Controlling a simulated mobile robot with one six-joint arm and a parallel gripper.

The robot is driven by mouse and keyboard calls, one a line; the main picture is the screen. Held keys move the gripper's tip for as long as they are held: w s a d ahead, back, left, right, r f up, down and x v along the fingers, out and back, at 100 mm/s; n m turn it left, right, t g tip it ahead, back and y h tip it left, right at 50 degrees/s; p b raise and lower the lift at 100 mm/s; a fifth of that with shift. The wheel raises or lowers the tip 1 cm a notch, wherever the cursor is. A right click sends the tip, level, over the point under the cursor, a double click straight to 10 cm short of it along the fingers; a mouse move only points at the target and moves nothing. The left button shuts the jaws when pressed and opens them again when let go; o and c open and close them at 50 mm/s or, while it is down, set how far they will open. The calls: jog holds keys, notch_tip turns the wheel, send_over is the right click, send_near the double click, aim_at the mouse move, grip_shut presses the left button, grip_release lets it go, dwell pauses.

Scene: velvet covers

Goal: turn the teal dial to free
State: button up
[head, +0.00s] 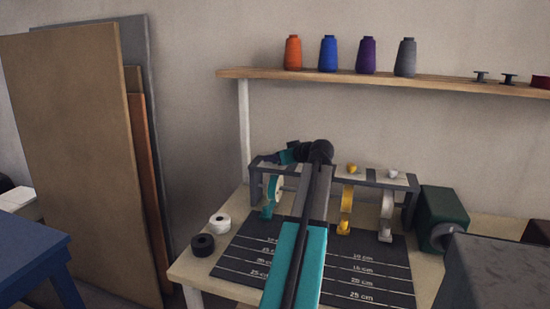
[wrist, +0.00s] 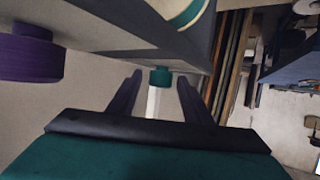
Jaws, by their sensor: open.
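The teal dial (wrist: 160,77) shows in the wrist view as a small teal knob beside a pale strip, on the dark-edged rack. My gripper (wrist: 160,75) is open, with one dark finger on each side of the dial. A gap shows on both sides; I cannot tell how deep the fingertips reach. In the head view my gripper (head: 277,158) is over the left end of the rack (head: 372,182), and I cannot make out the dial there. A teal-and-white reel (head: 273,189) hangs below that end. No dial marking is readable.
A yellow dial (head: 352,168) and a white dial (head: 391,174) sit further right on the rack, above matching reels. A dark green block (head: 441,213) stands right of it. White tape (head: 219,223) and black tape (head: 203,245) lie left of the cutting mat (head: 245,262).

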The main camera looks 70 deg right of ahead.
jog(key=v, duration=1.3)
jog(key=shift+a+f, duration=0.1)
